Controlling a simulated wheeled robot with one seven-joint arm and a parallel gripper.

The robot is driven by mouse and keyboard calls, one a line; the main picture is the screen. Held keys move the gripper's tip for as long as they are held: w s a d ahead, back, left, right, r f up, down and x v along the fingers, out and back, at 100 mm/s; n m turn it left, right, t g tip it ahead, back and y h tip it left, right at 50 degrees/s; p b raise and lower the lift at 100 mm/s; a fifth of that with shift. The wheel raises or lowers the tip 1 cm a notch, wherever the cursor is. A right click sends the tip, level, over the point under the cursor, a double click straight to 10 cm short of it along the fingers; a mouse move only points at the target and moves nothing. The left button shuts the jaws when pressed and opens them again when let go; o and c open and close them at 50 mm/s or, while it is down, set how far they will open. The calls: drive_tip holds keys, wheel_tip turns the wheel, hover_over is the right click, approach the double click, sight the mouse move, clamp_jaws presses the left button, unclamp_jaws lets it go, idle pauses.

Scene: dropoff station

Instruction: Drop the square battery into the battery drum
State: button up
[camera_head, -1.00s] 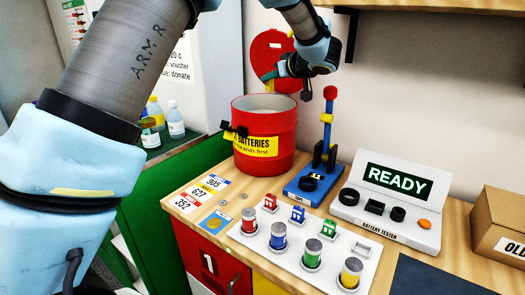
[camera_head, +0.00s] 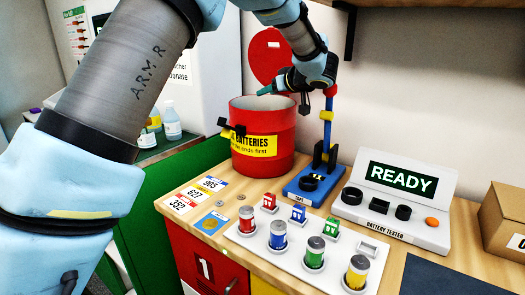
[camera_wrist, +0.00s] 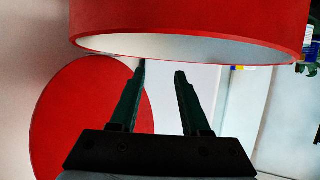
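The battery drum (camera_head: 263,160) is a red open-topped drum with a yellow "BATTERIES" label. It stands at the back left of the bench, and its rim fills the top of the wrist view (camera_wrist: 190,28). My gripper (camera_head: 265,90) is just above the drum's back rim, fingers pointing left. In the wrist view my gripper (camera_wrist: 160,69) has its two dark fingers apart with nothing seen between them. Small square batteries, red (camera_head: 270,202), blue (camera_head: 298,212) and green (camera_head: 329,222), stand in the white tray (camera_head: 345,236). A rectangular tray slot beside them is empty. The drum's floor is hidden.
A blue stand with a lever (camera_head: 327,125) stands right of the drum, close to my arm. The battery tester (camera_head: 398,195) reads READY, its cups empty. Several round batteries stand in the tray's front row. A cardboard box (camera_head: 505,220) is at the right. A red disc (camera_head: 268,50) is behind my arm.

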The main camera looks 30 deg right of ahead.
drive_tip(key=shift+o, duration=0.5)
drive_tip(key=b+v, duration=0.2)
drive_tip(key=v, duration=0.9)
